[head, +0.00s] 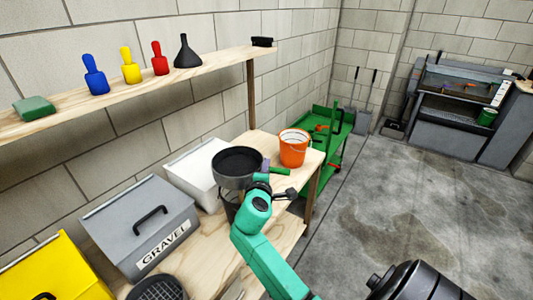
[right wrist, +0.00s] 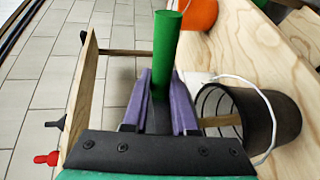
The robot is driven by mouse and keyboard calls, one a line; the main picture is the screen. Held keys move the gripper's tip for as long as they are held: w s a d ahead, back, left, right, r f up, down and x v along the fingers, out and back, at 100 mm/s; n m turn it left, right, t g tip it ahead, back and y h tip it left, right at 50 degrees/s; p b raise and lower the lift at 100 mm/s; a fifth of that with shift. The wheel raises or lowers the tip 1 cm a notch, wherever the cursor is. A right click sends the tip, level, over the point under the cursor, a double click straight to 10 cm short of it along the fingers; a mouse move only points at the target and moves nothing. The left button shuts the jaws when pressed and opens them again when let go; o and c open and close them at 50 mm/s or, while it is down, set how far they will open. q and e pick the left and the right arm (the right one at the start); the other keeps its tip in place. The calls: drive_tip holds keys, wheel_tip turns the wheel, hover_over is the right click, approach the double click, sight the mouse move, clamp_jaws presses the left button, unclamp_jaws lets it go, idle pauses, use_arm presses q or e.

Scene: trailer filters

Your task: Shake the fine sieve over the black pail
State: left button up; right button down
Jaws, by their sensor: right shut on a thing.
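The fine sieve (head: 238,161) is a round dark pan with a grey rim and a green handle (head: 279,171). It looks level, above the table. My right gripper (right wrist: 158,105) has its purple fingers shut on the handle, which stands out past them in the right wrist view. The pan is out of sight there. The black pail (right wrist: 250,118) shows in the right wrist view with its white bail, right of the fingers. In the head view it is mostly hidden under the sieve and behind my arm (head: 256,215). My left gripper is not in view.
An orange bucket (head: 293,149) stands on the table just beyond the sieve. A white bin (head: 196,172), a grey GRAVEL bin (head: 135,225) and a yellow bin (head: 58,272) line the wall. Another dark round sieve (head: 157,288) lies at lower left. A shelf (head: 130,88) with scoops runs above.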

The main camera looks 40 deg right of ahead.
drive_tip(key=shift+w+a+f+b, duration=0.25)
drive_tip(key=shift+f, duration=0.5)
drive_tip(key=shift+w+a+f+b, duration=0.2)
drive_tip(key=shift+w+f, duration=0.1)
drive_tip(key=shift+f, duration=0.4)
drive_tip(key=shift+w+a+f+b, duration=0.25)
drive_tip(key=shift+f, duration=0.5)
drive_tip(key=shift+w, duration=0.1)
drive_tip(key=s+d+p, duration=0.2)
drive_tip(key=s+d, duration=0.1)
drive_tip(key=s, duration=0.1)
drive_tip(key=w+a+b, duration=0.1)
drive_tip(key=w, duration=0.1)
drive_tip(key=w+a+b, duration=0.1)
drive_tip(key=w+a, duration=0.1)
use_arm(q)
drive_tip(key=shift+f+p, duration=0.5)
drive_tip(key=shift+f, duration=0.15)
use_arm(e)
drive_tip(key=shift+s+d, duration=0.3)
drive_tip(key=shift+s, duration=0.25)
drive_tip(key=shift+s+d, duration=0.3)
drive_tip(key=shift+s, duration=0.2)
